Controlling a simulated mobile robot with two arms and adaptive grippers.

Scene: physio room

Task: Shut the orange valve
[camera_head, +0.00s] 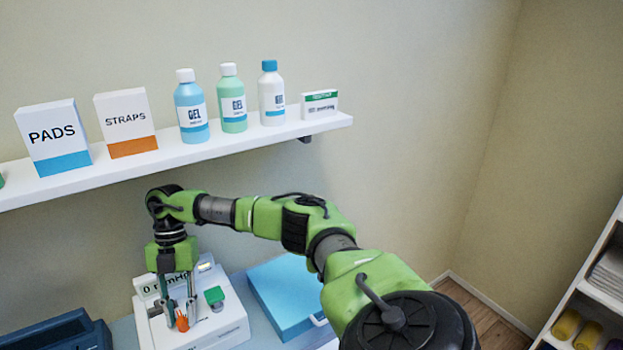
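The orange valve (182,321) is on top of a white device (222,325) at the lower left of the head view. My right gripper (182,314) points straight down over it. Its two fingers are apart, one on each side of the orange valve, with their tips low near the device's top. I cannot tell whether the fingers touch the valve. A green valve or knob (214,297) stands on the same device, just right of the fingers. My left gripper is not in view.
A wall shelf (240,146) above my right arm holds boxes and bottles. A blue case (285,295) lies right of the device, and a dark blue bin (60,335) stands to its left. A white rack (590,290) with rolls is at the far right.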

